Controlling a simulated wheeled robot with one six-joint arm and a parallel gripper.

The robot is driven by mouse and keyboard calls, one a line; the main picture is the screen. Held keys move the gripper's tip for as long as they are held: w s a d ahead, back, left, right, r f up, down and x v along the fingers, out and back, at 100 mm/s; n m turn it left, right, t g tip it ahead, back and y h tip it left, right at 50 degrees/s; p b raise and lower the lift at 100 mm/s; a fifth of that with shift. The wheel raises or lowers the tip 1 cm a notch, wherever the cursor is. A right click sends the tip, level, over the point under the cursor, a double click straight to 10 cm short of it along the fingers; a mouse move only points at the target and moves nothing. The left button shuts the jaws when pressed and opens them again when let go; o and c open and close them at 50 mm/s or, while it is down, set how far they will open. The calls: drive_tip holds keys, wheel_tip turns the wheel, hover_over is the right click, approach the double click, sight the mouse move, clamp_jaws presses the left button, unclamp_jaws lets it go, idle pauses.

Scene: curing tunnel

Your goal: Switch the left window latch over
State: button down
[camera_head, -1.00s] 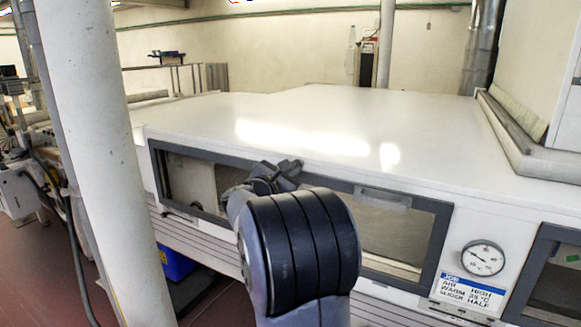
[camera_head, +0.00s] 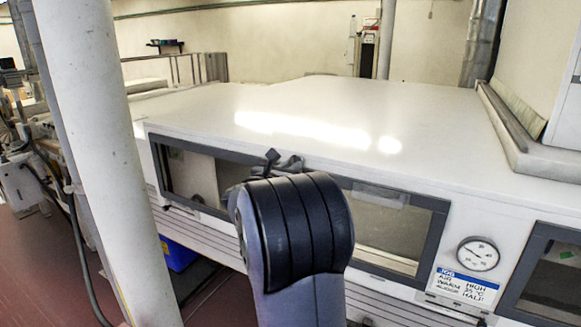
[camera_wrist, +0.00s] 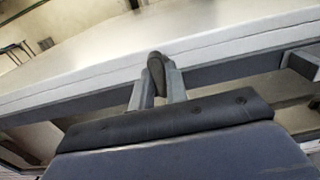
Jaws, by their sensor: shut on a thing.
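The left window latch (camera_wrist: 156,72) is a small dark lever on the grey window frame of the white tunnel. In the wrist view my gripper (camera_wrist: 159,84) has its two grey fingers on either side of the lever and is shut on it. In the head view the dark tip of the latch (camera_head: 271,155) shows just above my arm, at the top edge of the left window (camera_head: 197,172). My arm hides most of the gripper and part of the window there.
A white post (camera_head: 95,150) stands close on the left. A round gauge (camera_head: 478,254) and a label (camera_head: 462,288) are at right. The tunnel's flat top (camera_head: 330,105) is clear.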

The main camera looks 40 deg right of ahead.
drive_tip(key=shift+f, duration=0.1)
drive_tip(key=c, duration=1.4)
unclamp_jaws()
drive_tip(key=shift+a, duration=0.1)
drive_tip(key=b+v, duration=0.2)
drive_tip(key=v, duration=0.8)
drive_tip(key=shift+s+a+b, duration=0.2)
drive_tip(key=shift+a+b, duration=0.05)
drive_tip(key=shift+b, duration=0.05)
